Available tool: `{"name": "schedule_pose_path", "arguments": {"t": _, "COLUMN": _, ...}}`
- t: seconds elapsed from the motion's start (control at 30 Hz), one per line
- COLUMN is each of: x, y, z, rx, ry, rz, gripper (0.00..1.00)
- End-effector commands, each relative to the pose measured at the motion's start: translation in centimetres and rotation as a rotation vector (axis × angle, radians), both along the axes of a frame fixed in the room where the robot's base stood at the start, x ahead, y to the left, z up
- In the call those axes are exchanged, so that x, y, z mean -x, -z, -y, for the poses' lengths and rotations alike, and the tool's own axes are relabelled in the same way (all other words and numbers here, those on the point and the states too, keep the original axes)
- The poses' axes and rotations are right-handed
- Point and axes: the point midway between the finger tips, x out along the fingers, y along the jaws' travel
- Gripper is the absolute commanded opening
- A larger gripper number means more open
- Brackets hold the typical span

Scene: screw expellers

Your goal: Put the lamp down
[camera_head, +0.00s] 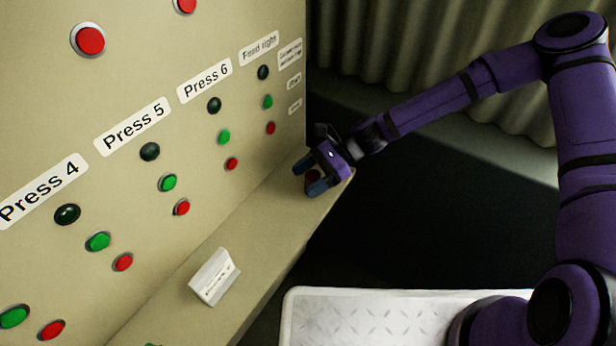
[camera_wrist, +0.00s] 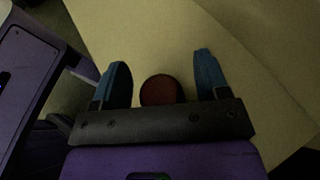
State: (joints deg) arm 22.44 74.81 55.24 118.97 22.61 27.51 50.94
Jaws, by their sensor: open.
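The lamp is a dark red round thing (camera_wrist: 160,90) between the two blue fingers of my gripper (camera_wrist: 161,84) in the wrist view. Bare surface shows between it and each finger, so the fingers stand apart from it. In the head view my gripper (camera_head: 317,182) is at the far right end of the beige ledge, pointing down at it. A small dark reddish part of the lamp (camera_head: 312,177) shows between the fingers there. The lamp appears to rest on the ledge (camera_head: 262,232); its underside is hidden.
The beige panel (camera_head: 140,60) rises behind the ledge, with green and red buttons, dark round lamps and labels such as Press 6 (camera_head: 205,81). A white sign (camera_head: 214,277) stands nearer on the ledge. The ledge between sign and gripper is clear. A corrugated wall (camera_head: 430,50) is behind.

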Motion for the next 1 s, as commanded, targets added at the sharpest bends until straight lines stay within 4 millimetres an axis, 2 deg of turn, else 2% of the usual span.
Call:
{"name": "schedule_pose_path", "arguments": {"t": 0.13, "x": -0.2, "y": -0.3, "z": 0.3, "rx": 0.001, "ry": 0.001, "rz": 0.001, "gripper": 0.68}}
{"name": "schedule_pose_path", "arguments": {"t": 0.23, "x": -0.8, "y": -0.7, "z": 1.2, "rx": 0.001, "ry": 0.003, "rz": 0.002, "gripper": 0.68}}
{"name": "schedule_pose_path", "arguments": {"t": 0.7, "x": -4.7, "y": -4.0, "z": 8.1, "rx": 0.001, "ry": 0.001, "rz": 0.002, "gripper": 0.68}}
{"name": "schedule_pose_path", "arguments": {"t": 1.0, "x": -5.5, "y": -4.7, "z": 9.7, "rx": 0.000, "ry": 0.000, "rz": 0.000, "gripper": 0.68}}
